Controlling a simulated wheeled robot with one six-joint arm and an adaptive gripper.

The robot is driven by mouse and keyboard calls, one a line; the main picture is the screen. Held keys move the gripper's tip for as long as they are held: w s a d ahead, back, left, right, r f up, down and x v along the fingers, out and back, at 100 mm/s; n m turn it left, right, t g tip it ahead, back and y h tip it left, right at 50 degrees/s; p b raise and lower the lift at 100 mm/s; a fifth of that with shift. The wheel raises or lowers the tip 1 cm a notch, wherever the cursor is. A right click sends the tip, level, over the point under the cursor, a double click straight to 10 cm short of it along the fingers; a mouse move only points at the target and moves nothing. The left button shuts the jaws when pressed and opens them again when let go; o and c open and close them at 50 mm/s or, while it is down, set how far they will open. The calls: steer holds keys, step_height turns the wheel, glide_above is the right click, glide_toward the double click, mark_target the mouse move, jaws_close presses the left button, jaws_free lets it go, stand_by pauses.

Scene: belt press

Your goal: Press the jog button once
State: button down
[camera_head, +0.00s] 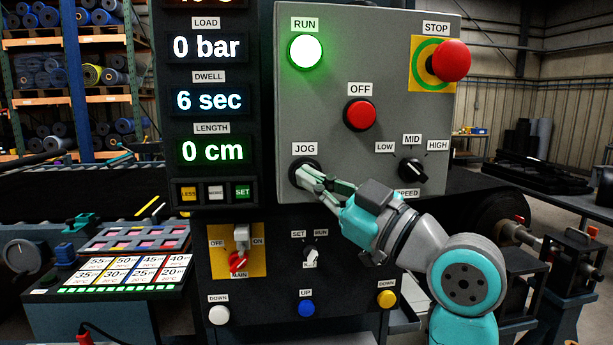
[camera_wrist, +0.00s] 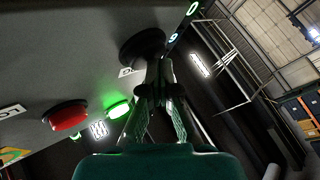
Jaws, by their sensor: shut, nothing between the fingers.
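The jog button is a dark round button (camera_head: 295,180) under the JOG label on the grey control panel (camera_head: 330,75). My gripper (camera_head: 306,174) is shut and empty, with its fingertips in front of the button, hiding much of it in the head view. In the wrist view the dark round button (camera_wrist: 142,46) stands out from the panel just beyond the fingertips (camera_wrist: 157,82). I cannot tell whether the tips touch it or whether it is pushed in.
On the same panel are a lit green RUN button (camera_head: 305,51), a red OFF button (camera_head: 360,115), a red STOP mushroom button (camera_head: 451,61) and a black speed knob (camera_head: 411,171). The display (camera_head: 211,150) reads length 0 cm. Below is a red MAIN switch (camera_head: 239,262).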

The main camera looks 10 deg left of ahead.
steer(key=shift+s+d, duration=0.2)
steer(key=shift+s, duration=0.55)
steer(key=shift+s+d, duration=0.25)
steer(key=shift+s, duration=0.55)
steer(key=shift+s+d, duration=0.2)
steer(key=shift+s, duration=0.65)
steer(key=shift+s+d, duration=0.25)
steer(key=shift+s, duration=0.55)
steer(key=shift+f, duration=0.1)
